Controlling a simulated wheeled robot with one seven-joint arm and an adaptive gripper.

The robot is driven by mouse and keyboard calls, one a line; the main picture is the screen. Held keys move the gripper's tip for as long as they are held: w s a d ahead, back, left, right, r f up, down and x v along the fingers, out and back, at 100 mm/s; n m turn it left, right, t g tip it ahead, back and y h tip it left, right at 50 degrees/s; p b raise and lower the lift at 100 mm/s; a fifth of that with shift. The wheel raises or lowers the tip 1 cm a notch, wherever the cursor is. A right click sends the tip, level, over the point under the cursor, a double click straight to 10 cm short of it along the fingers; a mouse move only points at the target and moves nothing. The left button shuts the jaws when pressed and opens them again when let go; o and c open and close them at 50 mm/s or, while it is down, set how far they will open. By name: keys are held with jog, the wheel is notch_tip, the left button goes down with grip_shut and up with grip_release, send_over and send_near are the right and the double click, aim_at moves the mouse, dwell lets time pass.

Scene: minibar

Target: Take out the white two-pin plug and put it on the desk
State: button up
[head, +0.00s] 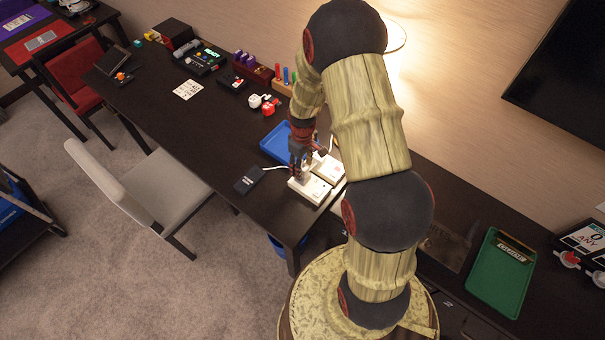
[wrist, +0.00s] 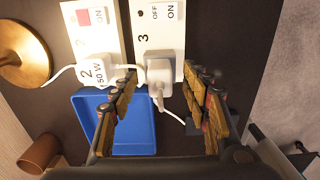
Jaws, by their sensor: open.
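A white plug (wrist: 160,72) with a white cable sits in the white socket block marked 3 (wrist: 158,35). My gripper (wrist: 161,75) is open, with its fingers on either side of this plug and a visible gap to each; contact cannot be told. Another white plug, marked 2 and 50 W (wrist: 97,77), sits in the neighbouring socket block (wrist: 88,25), left of my fingers. Their pins are hidden. In the head view my gripper (head: 302,158) is over the socket blocks (head: 312,190) on the dark desk (head: 205,130), partly hiding them.
A blue tray (head: 272,146) lies beside the sockets. A black box (head: 249,181) is at the end of a white cable. White and red items (head: 268,106) lie farther along the desk. A lamp base (wrist: 22,55) stands left in the wrist view. Bare desk lies left of the tray.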

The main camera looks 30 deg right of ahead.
aim_at(303, 167)
notch_tip(303, 167, down, 2)
jog(key=shift+b, duration=0.35)
jog(key=shift+c, duration=0.4)
dwell(0.5)
jog(key=c, duration=1.1)
grip_shut()
jog(key=shift+r, duration=0.2)
jog(key=shift+r+p, duration=2)
jog(key=shift+r, duration=0.9)
